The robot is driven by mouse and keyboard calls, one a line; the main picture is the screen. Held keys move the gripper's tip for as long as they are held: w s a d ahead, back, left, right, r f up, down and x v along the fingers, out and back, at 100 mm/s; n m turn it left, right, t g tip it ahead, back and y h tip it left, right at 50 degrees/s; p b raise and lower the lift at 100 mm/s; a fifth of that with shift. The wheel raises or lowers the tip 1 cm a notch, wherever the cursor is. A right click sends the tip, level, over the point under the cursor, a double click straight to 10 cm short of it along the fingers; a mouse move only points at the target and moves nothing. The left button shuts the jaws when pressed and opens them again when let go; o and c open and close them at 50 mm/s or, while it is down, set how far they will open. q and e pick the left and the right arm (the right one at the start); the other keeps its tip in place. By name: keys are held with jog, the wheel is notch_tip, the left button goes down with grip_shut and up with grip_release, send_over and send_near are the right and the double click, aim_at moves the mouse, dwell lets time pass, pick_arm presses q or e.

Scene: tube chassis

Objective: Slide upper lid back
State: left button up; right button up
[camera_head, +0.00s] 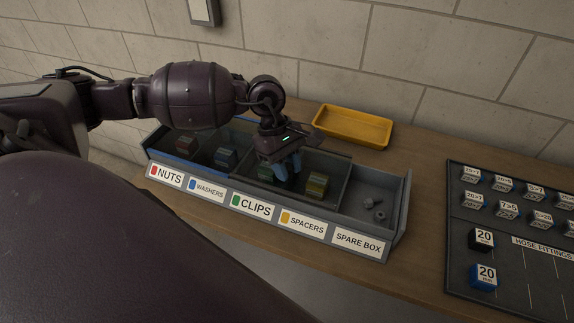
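A long grey compartment box (398,235) stands on the bench with labels NUTS, WASHERS, CLIPS, SPACERS and SPARE BOX along its front. Dark see-through lid panels seem to lie over its left and middle part; a frame edge (350,170) shows beside the spare compartment. I cannot tell clearly which panel is the upper lid. My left gripper (289,172) points down over the CLIPS and SPACERS area, its blue fingertips at or near lid level. Whether they grip anything is hidden. My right gripper is not in view.
Coloured blocks sit in the labelled compartments, and small grey fittings (375,208) lie in the spare compartment. A yellow tray (352,128) stands behind the box, near the block wall. A dark board (510,262) with numbered cubes lies at the right. Bare bench separates box and board.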

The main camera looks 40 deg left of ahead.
pick_arm(q)
grip_shut()
jog(key=shift+d, duration=0.35)
jog(key=w+d+b, duration=0.1)
jog(key=d, duration=0.3)
jog(key=w+d+b, duration=0.1)
jog(key=d, duration=0.3)
jog(key=w+d+b, duration=0.1)
jog(key=d+b, duration=0.1)
jog(key=d, duration=0.1)
jog(key=shift+d, duration=0.4)
jog(key=o, duration=0.6)
grip_release()
jog(key=shift+d, duration=0.2)
jog(key=shift+a, duration=0.1)
jog(key=shift+r, duration=0.1)
